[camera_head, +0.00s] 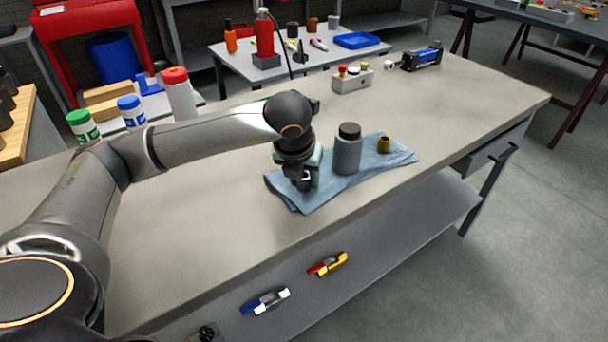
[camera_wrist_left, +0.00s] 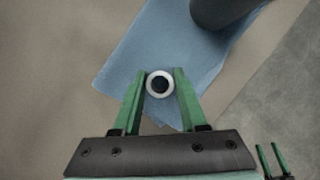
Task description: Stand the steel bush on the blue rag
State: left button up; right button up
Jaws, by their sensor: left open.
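The steel bush (camera_wrist_left: 159,85) shows in the left wrist view as a bright ring seen end-on, with a dark bore. It appears upright on the blue rag (camera_wrist_left: 150,45), near the rag's end. My left gripper (camera_wrist_left: 160,90) is open, with one green finger on each side of the bush; I cannot tell whether they touch it. In the head view my left gripper (camera_head: 304,184) is low over the left part of the blue rag (camera_head: 400,157) and mostly hides the bush. My right gripper (camera_wrist_left: 272,160) shows small at the lower right of the wrist view, its fingers apart.
A grey bottle with a black cap (camera_head: 347,153) stands on the rag close to the right of my left gripper. A brass bush (camera_head: 384,144) stands further right on it. A switch box (camera_head: 352,79) is at the bench's back. The bench right of the rag is clear.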

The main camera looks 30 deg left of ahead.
pick_arm(q)
jog(key=p+v, duration=0.1)
jog(key=v, duration=1.1)
jog(key=shift+r, duration=0.4)
jog(key=shift+f, duration=0.1)
